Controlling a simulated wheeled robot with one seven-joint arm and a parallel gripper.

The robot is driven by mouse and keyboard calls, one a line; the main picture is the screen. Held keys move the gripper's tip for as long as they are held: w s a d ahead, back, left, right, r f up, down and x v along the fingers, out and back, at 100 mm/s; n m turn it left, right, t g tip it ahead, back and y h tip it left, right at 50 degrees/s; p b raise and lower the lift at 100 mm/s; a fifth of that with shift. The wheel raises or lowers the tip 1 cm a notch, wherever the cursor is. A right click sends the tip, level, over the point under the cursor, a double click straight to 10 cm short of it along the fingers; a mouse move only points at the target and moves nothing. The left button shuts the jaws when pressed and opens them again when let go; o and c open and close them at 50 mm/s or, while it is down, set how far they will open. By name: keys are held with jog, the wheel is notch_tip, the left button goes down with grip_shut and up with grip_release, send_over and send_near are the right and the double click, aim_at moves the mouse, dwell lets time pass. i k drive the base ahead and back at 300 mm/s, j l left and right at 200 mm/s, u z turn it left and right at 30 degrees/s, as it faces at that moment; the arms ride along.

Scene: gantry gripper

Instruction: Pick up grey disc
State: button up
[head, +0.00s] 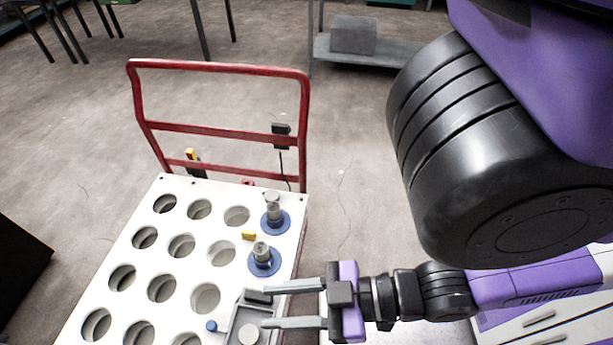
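A small grey disc (249,333) shows at the bottom of the head view, inside a grey holder (232,318) on the white cart top. My gripper (266,306) reaches in from the right with its two long fingers pointing left. The fingertips overlap the right side of the holder in the picture, and the lower fingertip is just right of and above the disc. I cannot tell the gripper's height above it.
The white cart top (210,245) has several round holes. Two blue-based pieces with grey tops (264,262) (275,221) stand near its right edge. A yellow block (249,236) lies between them. A red handle (220,128) rises at the far end. A blue knob (212,326) is left of the holder.

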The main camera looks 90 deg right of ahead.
aim_at(271, 194)
jog(key=k+j+z, duration=0.1)
jog(key=z, duration=0.35)
jog(key=k+z, duration=0.15)
jog(key=z, duration=0.3)
jog(key=k+z, duration=0.15)
jog(key=z, duration=0.25)
jog(key=k+l, duration=0.1)
jog(key=k, duration=0.2)
